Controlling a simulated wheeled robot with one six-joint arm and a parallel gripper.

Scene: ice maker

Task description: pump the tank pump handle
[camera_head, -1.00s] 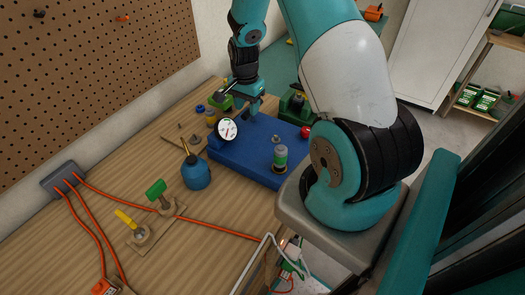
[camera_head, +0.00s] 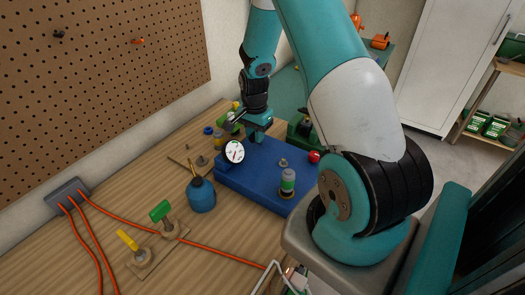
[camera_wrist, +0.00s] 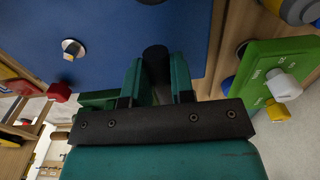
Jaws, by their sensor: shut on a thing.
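The pump handle shows in the wrist view as a dark cylindrical grip (camera_wrist: 156,58) between the two teal fingers of my gripper (camera_wrist: 156,82). The fingers are shut on it. In the head view my gripper (camera_head: 258,134) is low over the back of the blue tank unit (camera_head: 240,181), just behind the round white gauge (camera_head: 234,151), and the handle itself is hidden there. The blue top (camera_wrist: 110,20) fills the upper left of the wrist view.
A green-labelled canister (camera_head: 287,184) and a red knob (camera_head: 314,157) are on the unit's right part. A blue oil can (camera_head: 202,195) stands to its left. Green (camera_head: 161,211) and yellow (camera_head: 127,241) valve handles and orange cables are nearer. A pegboard (camera_head: 100,70) bounds the left.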

